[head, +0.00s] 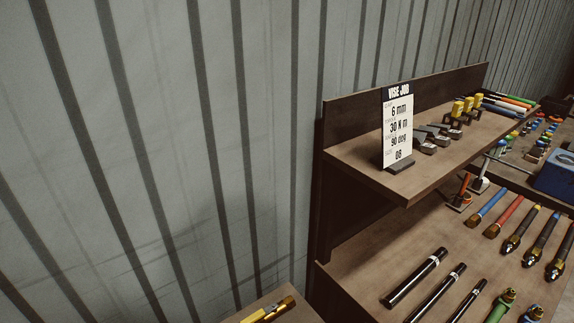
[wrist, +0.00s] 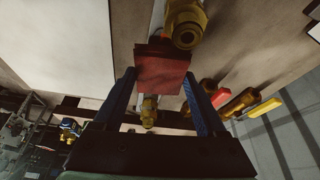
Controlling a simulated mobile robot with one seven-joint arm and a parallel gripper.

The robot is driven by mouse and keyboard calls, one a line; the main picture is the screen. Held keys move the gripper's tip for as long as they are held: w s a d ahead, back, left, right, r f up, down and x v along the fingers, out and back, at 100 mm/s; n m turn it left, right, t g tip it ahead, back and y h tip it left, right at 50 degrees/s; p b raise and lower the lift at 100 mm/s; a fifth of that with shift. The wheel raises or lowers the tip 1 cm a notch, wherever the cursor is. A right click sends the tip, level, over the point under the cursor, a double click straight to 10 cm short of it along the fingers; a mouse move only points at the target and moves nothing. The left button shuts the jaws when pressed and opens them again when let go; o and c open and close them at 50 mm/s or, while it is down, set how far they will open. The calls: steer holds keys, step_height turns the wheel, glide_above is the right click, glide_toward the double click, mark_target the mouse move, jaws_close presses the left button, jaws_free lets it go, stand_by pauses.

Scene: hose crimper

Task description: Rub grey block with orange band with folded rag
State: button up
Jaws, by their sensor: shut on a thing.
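My gripper (wrist: 160,82) shows only in the wrist view, with its two blue fingers on either side of a flat dark-red piece. This piece looks like the folded rag (wrist: 162,70), and the gripper is shut on it. I cannot make out a grey block with an orange band in either view. Several small grey blocks (head: 426,145) sit on the upper shelf behind the sign in the head view, but no orange band shows on them.
The upper shelf (head: 350,158) also bears a VISE-JOB sign (head: 398,128) and yellow-topped pieces (head: 457,109). Black rods (head: 416,277) and hose ends lie on the lower board. In the wrist view, a brass fitting (wrist: 185,24) is close beyond the rag.

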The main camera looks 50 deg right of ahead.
steer(key=shift+f+b, duration=0.35)
steer(key=shift+f, duration=0.2)
steer(key=shift+a, duration=0.1)
steer(key=shift+w+a+r+p, duration=0.15)
steer(key=shift+a+p, duration=0.15)
steer(key=shift+a, duration=0.35)
steer(key=shift+w+a+p, duration=0.15)
steer(key=shift+a+p, duration=0.1)
steer(key=shift+a, duration=0.35)
steer(key=shift+w+a+p, duration=0.15)
steer(key=shift+w+a, duration=0.05)
steer(key=shift+a, duration=0.65)
steer(key=shift+w+a+p, duration=0.15)
steer(key=shift+w+a, duration=0.05)
steer(key=shift+a, duration=0.6)
steer(key=shift+d, duration=0.1)
steer(key=shift+s+d+f+p, duration=0.15)
steer(key=shift+s+d, duration=0.1)
steer(key=shift+d, duration=0.7)
steer(key=shift+s+d+p, duration=0.15)
steer(key=shift+s+d, duration=0.1)
steer(key=shift+d, duration=0.75)
steer(key=shift+s+d+f+p, duration=0.15)
steer(key=shift+s+d, duration=0.1)
steer(key=shift+d, duration=0.7)
steer(key=shift+r, duration=0.1)
steer(key=shift+r, duration=0.1)
